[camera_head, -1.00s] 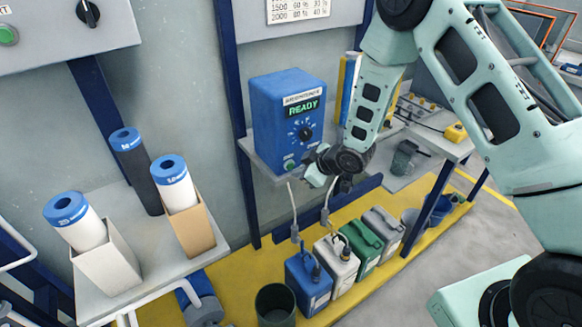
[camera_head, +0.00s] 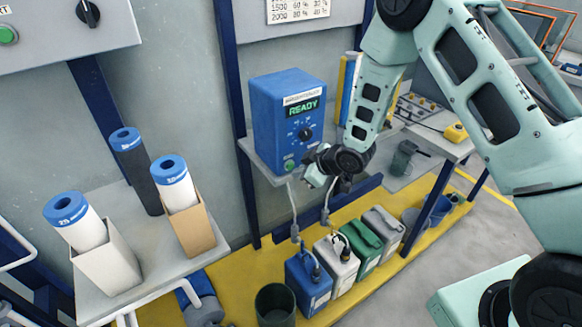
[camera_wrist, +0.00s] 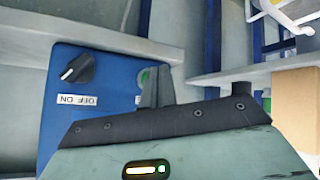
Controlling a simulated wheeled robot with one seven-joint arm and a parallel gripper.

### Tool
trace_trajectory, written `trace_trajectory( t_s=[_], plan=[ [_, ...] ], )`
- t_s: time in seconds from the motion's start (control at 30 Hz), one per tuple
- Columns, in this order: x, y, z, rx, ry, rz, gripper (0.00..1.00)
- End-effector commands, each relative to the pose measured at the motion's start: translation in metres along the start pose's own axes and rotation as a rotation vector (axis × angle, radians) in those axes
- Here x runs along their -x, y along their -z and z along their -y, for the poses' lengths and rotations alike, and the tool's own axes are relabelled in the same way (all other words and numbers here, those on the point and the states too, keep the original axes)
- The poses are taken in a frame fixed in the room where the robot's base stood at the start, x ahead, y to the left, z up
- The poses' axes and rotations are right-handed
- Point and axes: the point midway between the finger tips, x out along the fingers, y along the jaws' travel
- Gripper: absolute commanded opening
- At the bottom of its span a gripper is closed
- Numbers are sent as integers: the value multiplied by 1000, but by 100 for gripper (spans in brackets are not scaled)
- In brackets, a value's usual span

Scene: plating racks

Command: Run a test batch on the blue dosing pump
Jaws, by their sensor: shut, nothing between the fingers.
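The blue dosing pump (camera_head: 272,112) stands on a grey shelf at the centre of the head view. Its display (camera_head: 304,109) reads READY, with a black dial (camera_head: 305,133) below and a green button (camera_head: 290,165) at the lower left of the front. My gripper (camera_head: 311,158) is shut and empty, close to the lower front of the pump. In the wrist view the shut fingers (camera_wrist: 157,86) partly cover the green button (camera_wrist: 144,77). A black rotary switch (camera_wrist: 76,69) with an OFF/ON label shows beside it. I cannot tell whether the fingers touch the button.
Below the shelf, blue, white, green and grey canisters (camera_head: 365,241) stand on a yellow platform, with hoses hanging nearby. A dark bin (camera_head: 275,303) stands in front. A shelf at left (camera_head: 142,297) holds blue-capped cylinders. A side bench (camera_head: 423,142) lies to the right.

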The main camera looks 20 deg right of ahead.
Motion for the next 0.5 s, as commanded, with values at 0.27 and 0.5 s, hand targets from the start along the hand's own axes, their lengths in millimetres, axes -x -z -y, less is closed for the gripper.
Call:
trace_trajectory(
  t_s=[0.27,0.5],
  plan=[
    [-4,3,-3,0,0,-1,0],
    [-6,4,-4,0,0,0,0]
  ],
)
